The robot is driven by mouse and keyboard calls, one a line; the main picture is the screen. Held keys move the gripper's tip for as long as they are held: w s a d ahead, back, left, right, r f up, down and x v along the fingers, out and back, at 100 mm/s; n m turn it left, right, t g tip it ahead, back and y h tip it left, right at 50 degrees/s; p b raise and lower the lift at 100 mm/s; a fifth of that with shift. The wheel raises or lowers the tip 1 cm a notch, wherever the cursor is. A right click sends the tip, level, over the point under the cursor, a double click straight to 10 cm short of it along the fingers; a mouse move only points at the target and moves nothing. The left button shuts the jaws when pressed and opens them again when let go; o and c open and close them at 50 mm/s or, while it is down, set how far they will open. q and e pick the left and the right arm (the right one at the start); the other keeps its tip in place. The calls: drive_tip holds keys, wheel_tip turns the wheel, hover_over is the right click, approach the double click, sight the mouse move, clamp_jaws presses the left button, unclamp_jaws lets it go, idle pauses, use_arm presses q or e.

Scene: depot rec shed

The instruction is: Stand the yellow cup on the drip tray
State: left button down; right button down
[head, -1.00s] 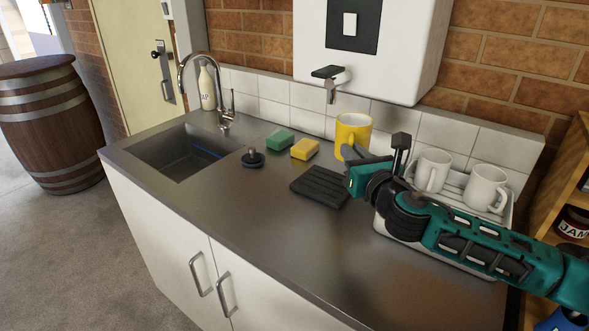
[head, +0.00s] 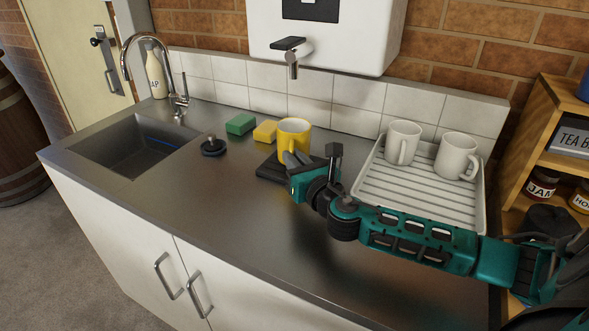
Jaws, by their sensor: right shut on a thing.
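The yellow cup (head: 293,128) is upright, with its open rim up. It shows over the back part of the black ribbed drip tray (head: 268,172) on the steel counter. My right gripper (head: 297,163) is at the cup's near side, shut on it. The gripper hides the cup's lower part and much of the tray, so I cannot tell whether the cup's base touches the tray. My left gripper is not in view.
A white dish rack (head: 384,204) with two white mugs (head: 403,143) (head: 457,156) stands to the right. A heater tap (head: 291,60) hangs above and behind the cup. A yellow sponge (head: 265,131), green sponge (head: 240,124) and sink plug (head: 213,146) lie left. The front counter is clear.

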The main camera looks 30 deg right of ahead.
drive_tip(key=shift+f, duration=0.65)
drive_tip(key=shift+f, duration=0.2)
drive_tip(key=c, duration=1.2)
unclamp_jaws()
drive_tip(key=shift+o, duration=0.2)
drive_tip(key=shift+r, duration=0.15)
drive_tip(key=s, duration=0.4)
drive_tip(key=s+a, duration=0.1)
drive_tip(key=s, duration=0.7)
drive_tip(key=shift+a, duration=0.15)
